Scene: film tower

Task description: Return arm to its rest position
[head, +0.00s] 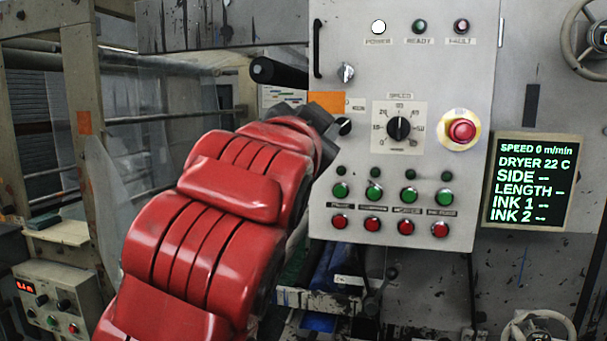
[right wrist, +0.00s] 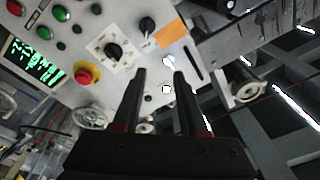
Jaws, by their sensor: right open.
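My right gripper (right wrist: 158,78) shows in the right wrist view, its two dark fingers parallel and apart with nothing between them. Past the fingertips is the grey control panel (right wrist: 135,28), which looks turned round in that view. The power lamp, lit white, shows between the fingers. In the head view one of my red arms rises from the bottom to the left edge of the control panel (head: 435,90); I make out no gripper fingers there. My left gripper is not in view.
The panel carries a speed dial (head: 398,128), a red emergency button (head: 462,130) and rows of green and red buttons. A display (head: 530,180) reads speed 0 m/min and dryer 22 C. A black bar (head: 278,73) juts out above my arm. Machine frames stand at left.

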